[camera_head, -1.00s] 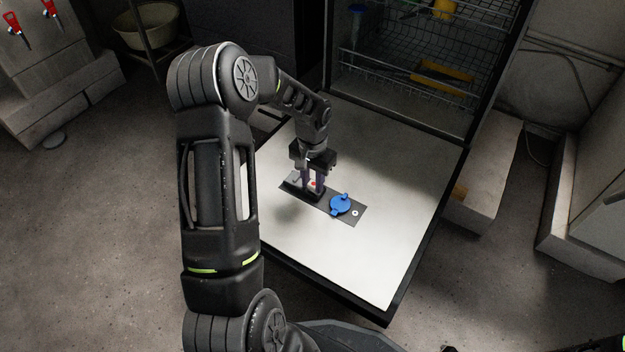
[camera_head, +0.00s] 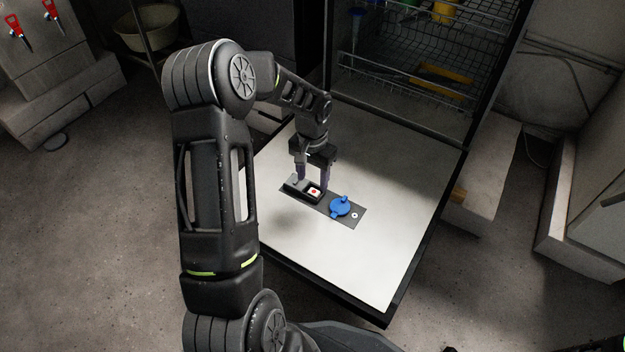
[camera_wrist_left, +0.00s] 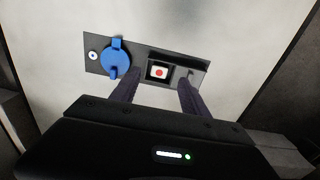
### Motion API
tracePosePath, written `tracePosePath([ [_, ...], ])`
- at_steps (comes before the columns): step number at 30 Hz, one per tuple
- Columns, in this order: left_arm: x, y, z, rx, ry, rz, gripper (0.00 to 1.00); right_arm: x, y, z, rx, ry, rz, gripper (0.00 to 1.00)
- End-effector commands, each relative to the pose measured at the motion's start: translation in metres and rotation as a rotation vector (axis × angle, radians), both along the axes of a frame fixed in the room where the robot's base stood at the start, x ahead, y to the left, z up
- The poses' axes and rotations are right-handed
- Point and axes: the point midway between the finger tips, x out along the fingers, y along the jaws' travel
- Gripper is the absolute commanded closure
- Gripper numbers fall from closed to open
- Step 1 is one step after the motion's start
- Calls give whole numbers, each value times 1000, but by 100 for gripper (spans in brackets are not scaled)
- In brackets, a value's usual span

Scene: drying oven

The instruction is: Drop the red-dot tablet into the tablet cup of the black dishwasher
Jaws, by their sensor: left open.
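The white tablet with a red dot (camera_head: 314,191) lies in the tablet cup (camera_head: 302,195), a dark recess in the dispenser panel on the open dishwasher door (camera_head: 390,235). In the left wrist view the tablet (camera_wrist_left: 159,72) sits inside the cup's dark walls, between the blue cap and the grey sliding lid (camera_wrist_left: 188,74). My left gripper (camera_head: 312,182) is open and empty above the cup. Its fingers (camera_wrist_left: 158,85) stand apart on either side of the tablet in the wrist view. My right gripper is not in view.
A blue round cap (camera_head: 341,206) sits on the panel beside the cup. The dishwasher's wire rack (camera_head: 400,75) with several coloured items is behind the door. The rest of the door is clear. A concrete block (camera_head: 490,180) stands right of it.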

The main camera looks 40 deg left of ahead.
Motion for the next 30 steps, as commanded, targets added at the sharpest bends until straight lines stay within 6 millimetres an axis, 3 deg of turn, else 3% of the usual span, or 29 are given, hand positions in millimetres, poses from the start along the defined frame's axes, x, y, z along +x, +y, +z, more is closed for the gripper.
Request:
tracePosePath([
  [3,0,1,26,2,-2,0,47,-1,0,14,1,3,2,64],
  [9,0,0,47,1,0,1,47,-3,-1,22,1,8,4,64],
  [30,0,0,49,0,0,1,47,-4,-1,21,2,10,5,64],
])
